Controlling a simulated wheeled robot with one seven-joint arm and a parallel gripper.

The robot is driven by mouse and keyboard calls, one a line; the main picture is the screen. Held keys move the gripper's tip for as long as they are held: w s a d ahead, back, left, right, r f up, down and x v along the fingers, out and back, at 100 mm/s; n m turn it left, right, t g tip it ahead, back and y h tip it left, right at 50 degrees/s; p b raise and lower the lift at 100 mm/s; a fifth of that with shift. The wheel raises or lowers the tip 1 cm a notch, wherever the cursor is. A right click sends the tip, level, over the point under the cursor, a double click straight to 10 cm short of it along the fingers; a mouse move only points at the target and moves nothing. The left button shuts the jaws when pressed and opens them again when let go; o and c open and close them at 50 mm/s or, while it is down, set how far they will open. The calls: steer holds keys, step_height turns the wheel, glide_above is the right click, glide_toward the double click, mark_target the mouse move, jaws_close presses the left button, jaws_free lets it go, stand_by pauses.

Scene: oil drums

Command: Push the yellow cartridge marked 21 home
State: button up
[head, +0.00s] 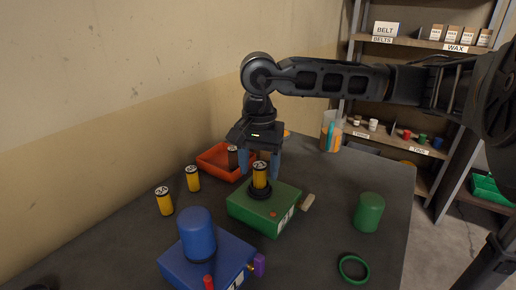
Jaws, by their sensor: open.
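Two similar yellow cartridges, one nearer (164,201) and one farther (193,179), stand on the table to the left.
A red tray (211,164) holding a dark cylinder sits behind the green box. A blue box (187,266) with a blue drum (196,234) stands in front. A green drum (369,212) and green ring (353,268) are at right. Shelves (395,133) stand behind.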

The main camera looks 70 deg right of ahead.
steer(key=shift+f, duration=1.1)
steer(key=shift+c, duration=0.5)
jaws_close()
